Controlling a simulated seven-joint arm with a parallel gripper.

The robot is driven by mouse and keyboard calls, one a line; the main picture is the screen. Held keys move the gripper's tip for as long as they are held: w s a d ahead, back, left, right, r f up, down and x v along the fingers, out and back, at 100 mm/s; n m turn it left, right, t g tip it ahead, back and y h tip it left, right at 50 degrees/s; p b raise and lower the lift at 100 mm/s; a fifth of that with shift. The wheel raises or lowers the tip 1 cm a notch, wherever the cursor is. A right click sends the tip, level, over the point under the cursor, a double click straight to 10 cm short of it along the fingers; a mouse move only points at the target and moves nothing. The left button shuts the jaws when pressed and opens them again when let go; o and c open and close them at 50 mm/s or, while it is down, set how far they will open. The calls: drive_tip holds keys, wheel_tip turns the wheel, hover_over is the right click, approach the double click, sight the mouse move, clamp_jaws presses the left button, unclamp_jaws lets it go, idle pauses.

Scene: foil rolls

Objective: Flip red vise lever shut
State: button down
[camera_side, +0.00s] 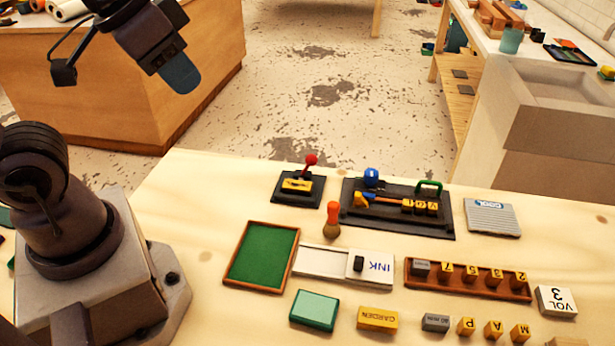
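A lever with a red ball knob (311,160) rises from a small black base (286,197) at the back of the table, leaning up and slightly right. A yellow block with a dark mark (297,185) sits on that base just in front of the lever. My gripper (181,76) hangs high at the upper left, well away from the lever and touching nothing. Its bluish fingertip end points down and right. From this angle I cannot tell whether the fingers are apart, and nothing shows between them.
Right of the lever, a black tray (395,226) holds yellow letter blocks, a blue knob (371,176) and a green handle (429,186). An orange-topped handle (332,219) stands in front.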

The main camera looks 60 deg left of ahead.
sight(309, 166)
drive_tip(key=w+f+n+g+y, duration=0.1)
drive_tip(key=w+f+g, duration=0.1)
drive_tip(key=w+f, duration=0.4)
drive_tip(key=w+f+n+g+y, duration=0.1)
drive_tip(key=w+f, duration=0.6)
drive_tip(key=w, duration=0.7)
drive_tip(key=w+f+n+g+y, duration=0.2)
drive_tip(key=w+f+g, duration=0.2)
drive_tip(key=w, duration=0.6)
wheel_tip(309, 166, down, 3)
drive_tip(key=shift+d+r, duration=0.2)
drive_tip(key=shift+d, duration=0.1)
drive_tip(key=shift+s, duration=0.1)
drive_tip(key=x, duration=1)
drive_tip(key=shift+a+f, duration=0.1)
drive_tip(key=shift+f, duration=0.1)
drive_tip(key=shift+s+a+r, duration=0.1)
drive_tip(key=shift+s+a, duration=0.1)
drive_tip(key=shift+a, duration=0.4)
drive_tip(key=shift+s+a+r, duration=0.1)
drive_tip(key=shift+s+a, duration=0.1)
drive_tip(key=shift+a, duration=0.45)
drive_tip(key=shift+s+a, duration=0.2)
drive_tip(key=shift+a, duration=0.35)
